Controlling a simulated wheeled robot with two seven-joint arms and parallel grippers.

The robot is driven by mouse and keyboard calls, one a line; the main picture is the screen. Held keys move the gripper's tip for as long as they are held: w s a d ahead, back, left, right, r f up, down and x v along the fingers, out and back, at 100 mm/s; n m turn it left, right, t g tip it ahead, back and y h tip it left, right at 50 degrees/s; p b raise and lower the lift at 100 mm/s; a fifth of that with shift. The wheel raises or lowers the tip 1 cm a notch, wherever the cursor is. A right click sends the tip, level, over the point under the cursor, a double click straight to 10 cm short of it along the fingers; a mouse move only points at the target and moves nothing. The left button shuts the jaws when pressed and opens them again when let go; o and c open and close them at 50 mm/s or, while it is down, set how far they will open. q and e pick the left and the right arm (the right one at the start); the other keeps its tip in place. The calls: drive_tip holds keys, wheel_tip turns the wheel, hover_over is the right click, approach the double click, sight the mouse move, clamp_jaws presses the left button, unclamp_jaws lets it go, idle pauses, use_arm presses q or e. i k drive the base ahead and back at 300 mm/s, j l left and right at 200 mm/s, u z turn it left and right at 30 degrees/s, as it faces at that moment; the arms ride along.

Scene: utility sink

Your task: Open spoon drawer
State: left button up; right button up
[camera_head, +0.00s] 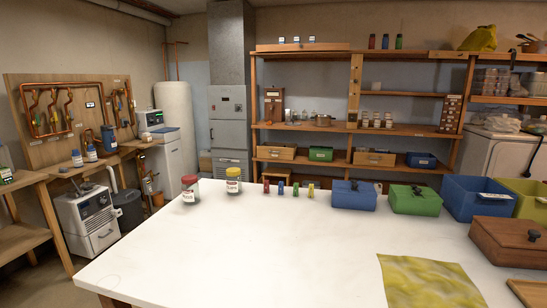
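No drawer in view can be made out as the spoon drawer. Two wooden drawers or boxes, a left one (276,153) and a right one (374,159), sit on the low shelf at the back. A small cabinet of several little drawers (450,115) stands on the shelf at the right. All of these look shut, though they are small in the picture. Neither of my grippers is in view.
A white table (230,250) fills the foreground.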

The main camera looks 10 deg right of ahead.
sight(268, 149)
drive_tip(key=i+j+u, duration=0.25)
drive_tip(key=j+u, duration=0.15)
drive_tip(key=i+j+u, duration=0.25)
drive_tip(key=u, duration=0.15)
drive_tip(key=i+j+u, duration=0.8)
drive_tip(key=i+u, duration=0.55)
drive_tip(key=i, duration=0.15)
drive_tip(key=i+l+z, duration=0.1)
drive_tip(key=i+z, duration=0.75)
drive_tip(key=i+j+z, duration=0.2)
drive_tip(key=z, duration=0.2)
drive_tip(key=i+l+z, duration=0.2)
drive_tip(key=i+z, duration=0.55)
drive_tip(key=z, duration=0.2)
drive_tip(key=i+z, duration=0.6)
drive_tip(key=i, duration=0.9)
drive_tip(key=i+j+z, duration=0.1)
drive_tip(key=i, duration=0.9)
drive_tip(key=i+l+z, duration=0.15)
drive_tip(key=i+z, duration=0.2)
drive_tip(key=i, duration=0.25)
drive_tip(key=i+z, duration=0.35)
drive_tip(key=i, duration=0.25)
drive_tip(key=i+j+z, duration=0.2)
drive_tip(key=i+z, duration=0.2)
drive_tip(key=i, duration=0.2)
